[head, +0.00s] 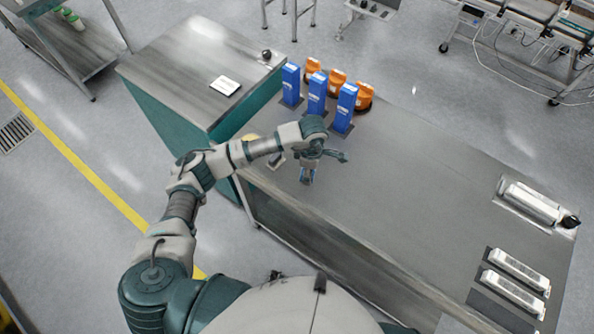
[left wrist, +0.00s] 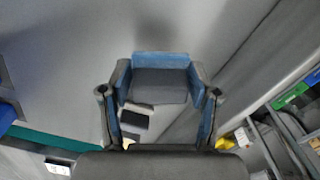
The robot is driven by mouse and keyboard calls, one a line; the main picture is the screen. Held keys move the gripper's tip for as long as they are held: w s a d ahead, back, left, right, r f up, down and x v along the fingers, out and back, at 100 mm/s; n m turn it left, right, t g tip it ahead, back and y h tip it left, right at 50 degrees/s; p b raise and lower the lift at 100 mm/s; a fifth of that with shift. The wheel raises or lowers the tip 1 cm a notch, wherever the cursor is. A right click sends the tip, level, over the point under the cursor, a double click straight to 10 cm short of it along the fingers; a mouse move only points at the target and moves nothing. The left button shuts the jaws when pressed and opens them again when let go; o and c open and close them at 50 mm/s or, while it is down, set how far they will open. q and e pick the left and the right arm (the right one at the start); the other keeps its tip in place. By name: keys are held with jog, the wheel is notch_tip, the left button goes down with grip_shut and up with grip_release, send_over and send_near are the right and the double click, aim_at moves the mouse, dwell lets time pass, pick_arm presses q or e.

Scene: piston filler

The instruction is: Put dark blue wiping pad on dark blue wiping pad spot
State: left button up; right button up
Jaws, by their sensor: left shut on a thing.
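My left gripper (head: 307,178) is above the grey table near its left front edge. In the left wrist view its two fingers (left wrist: 158,98) are shut on a block with a blue edge and a dark grey face, the dark blue wiping pad (left wrist: 160,62). The pad is held between the fingertips. A small dark piece with a pale edge (left wrist: 134,119) lies beyond the left finger; I cannot tell whether it is another pad. I cannot make out the dark blue wiping pad spot. My right gripper is in neither view.
Several blue boxes (head: 317,92) stand at the back left of the table (head: 400,190), with orange items (head: 337,78) behind. White containers (head: 518,270) lie on dark mats at the right end. A teal-sided cabinet (head: 185,65) adjoins at left. The table's middle is clear.

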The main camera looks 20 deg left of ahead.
aim_at(302, 173)
pick_arm(q)
jog(key=shift+w+a+f, duration=0.1)
jog(key=shift+a, duration=0.9)
jog(key=shift+f, duration=0.25)
jog(key=f, duration=0.1)
jog(key=a+f+p, duration=0.1)
jog(key=f, duration=0.1)
jog(key=shift+a+f, duration=0.1)
jog(key=shift+a, duration=0.25)
jog(key=o, duration=1.2)
jog(key=shift+d, duration=0.6)
jog(key=shift+d+r, duration=0.1)
jog(key=shift+r, duration=0.3)
jog(key=shift+a+r+b, duration=0.2)
jog(key=shift+r+b, duration=0.1)
jog(key=shift+r, duration=2.55)
jog(key=shift+a+r+b, duration=0.15)
jog(key=shift+r+b, duration=0.1)
jog(key=shift+r, duration=2.55)
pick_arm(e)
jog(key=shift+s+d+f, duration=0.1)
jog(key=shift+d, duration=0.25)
